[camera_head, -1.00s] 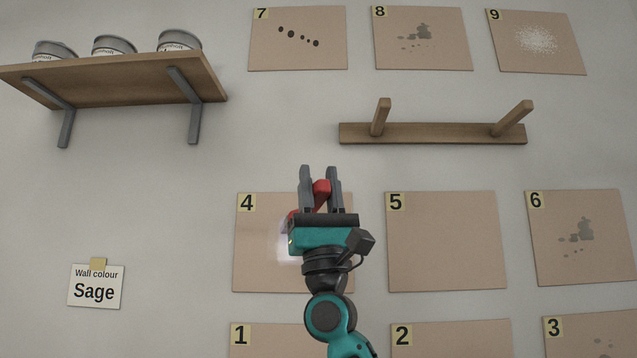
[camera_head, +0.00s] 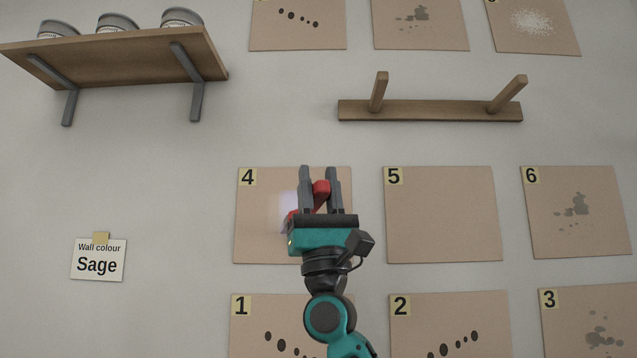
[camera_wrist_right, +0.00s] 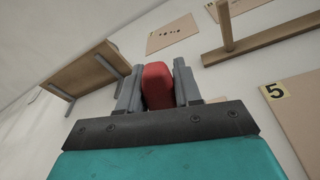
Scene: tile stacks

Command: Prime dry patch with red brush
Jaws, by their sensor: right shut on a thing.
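My right gripper (camera_head: 319,172) is shut on a red object (camera_head: 321,190), which is likely the red brush's handle; it also shows between the fingers in the right wrist view (camera_wrist_right: 157,86). The bristles cannot be made out. The gripper is in front of panel 4 (camera_head: 262,240), hiding its right part. A pale, faintly violet glow (camera_head: 287,208) shows just left of the fingers. Panel 5 (camera_head: 443,215) looks bare. Panel 6 (camera_head: 549,240) has grey damp-looking stains. Panel 9 (camera_head: 560,45) has a white speckled patch. My left gripper is out of view.
A wooden shelf (camera_head: 120,68) with several cans stands at upper left. A wooden rail (camera_head: 430,111) with two pegs is above panel 5. A "Sage" wall colour note (camera_head: 97,265) hangs at left. Panels 1 (camera_head: 262,310) and 2 (camera_head: 440,310) carry dark spots; panel 3 (camera_head: 575,300) has grey stains.

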